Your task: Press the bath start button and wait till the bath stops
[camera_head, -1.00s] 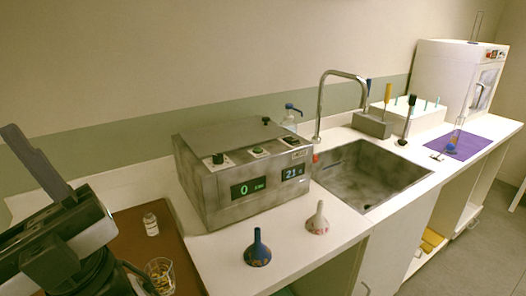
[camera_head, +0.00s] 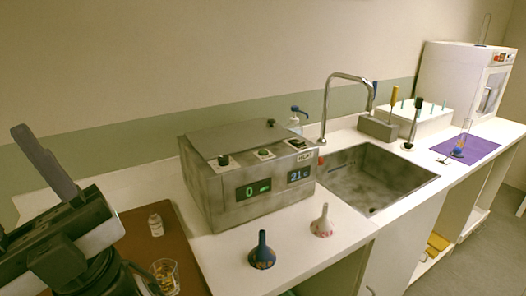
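The bath (camera_head: 245,178) is a grey metal box on the white counter, left of the sink. Its front has two lit displays, a green one (camera_head: 253,190) reading 0 and a blue one (camera_head: 300,175) reading about 21. On its upper panel are a black knob (camera_head: 223,160), a button with a green top (camera_head: 264,153) and a dark switch (camera_head: 297,144) near a small label. Part of my arm and gripper shows at the lower left, apart from the bath. The fingertips cannot be made out clearly, so I cannot tell whether it is open.
A small bottle (camera_head: 156,225) and a glass beaker (camera_head: 165,275) are on a brown mat (camera_head: 190,260). The sink (camera_head: 375,180) with its tall tap (camera_head: 328,105) lies to the right.

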